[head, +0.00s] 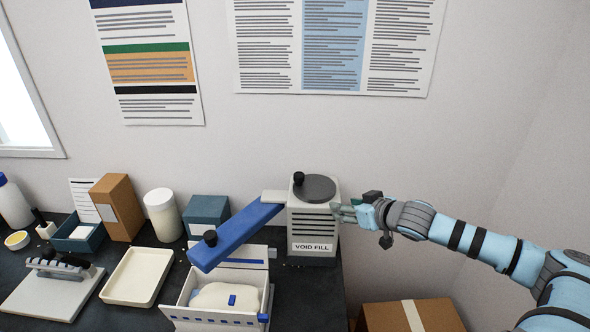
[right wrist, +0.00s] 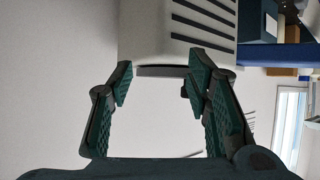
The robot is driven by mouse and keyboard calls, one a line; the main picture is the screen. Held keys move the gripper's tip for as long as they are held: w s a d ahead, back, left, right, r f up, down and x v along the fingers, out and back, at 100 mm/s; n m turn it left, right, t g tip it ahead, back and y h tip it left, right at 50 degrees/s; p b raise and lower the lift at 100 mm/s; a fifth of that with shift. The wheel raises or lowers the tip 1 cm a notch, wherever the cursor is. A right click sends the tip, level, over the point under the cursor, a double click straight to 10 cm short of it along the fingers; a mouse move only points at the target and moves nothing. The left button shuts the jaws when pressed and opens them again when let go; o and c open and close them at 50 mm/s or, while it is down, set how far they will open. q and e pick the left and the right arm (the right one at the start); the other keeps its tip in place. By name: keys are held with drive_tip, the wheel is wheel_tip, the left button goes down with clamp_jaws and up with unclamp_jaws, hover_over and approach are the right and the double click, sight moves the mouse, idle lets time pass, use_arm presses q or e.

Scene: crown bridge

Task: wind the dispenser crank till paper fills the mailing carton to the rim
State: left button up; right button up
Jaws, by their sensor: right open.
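The grey-white dispenser (head: 312,228), marked VOID FILL, stands near the table's right end. On its top is a dark round crank disc (head: 318,187) with a black knob (head: 298,178) at its left edge. A blue chute (head: 236,237) slopes from it down to the left, over the open mailing carton (head: 205,318). A pale rounded item (head: 224,296) with a blue tag lies inside the carton, below the rim; I see no clear paper there. My right gripper (head: 341,211) is open beside the dispenser's right side, below disc height. The right wrist view shows the dispenser body (right wrist: 170,35) beyond its empty fingers (right wrist: 158,84).
A cream tray (head: 138,276), white jar (head: 163,214), blue box (head: 208,214) and brown box (head: 117,206) stand left of the dispenser. A taped cardboard box (head: 412,316) sits lower right, beyond the table's edge. The wall is close behind.

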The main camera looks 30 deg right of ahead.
drive_tip(key=t+y, duration=0.1)
approach(302, 177)
drive_tip(key=s, duration=0.3)
drive_tip(key=shift+t, duration=0.3)
drive_tip(key=b+x, duration=0.1)
drive_tip(key=x, duration=1.3)
drive_tip(key=shift+w+r, duration=0.1)
drive_tip(key=shift+w, duration=0.2)
use_arm(q)
drive_tip(key=shift+s+f, duration=0.2)
use_arm(e)
clamp_jaws()
use_arm(q)
drive_tip(key=shift+r, duration=0.1)
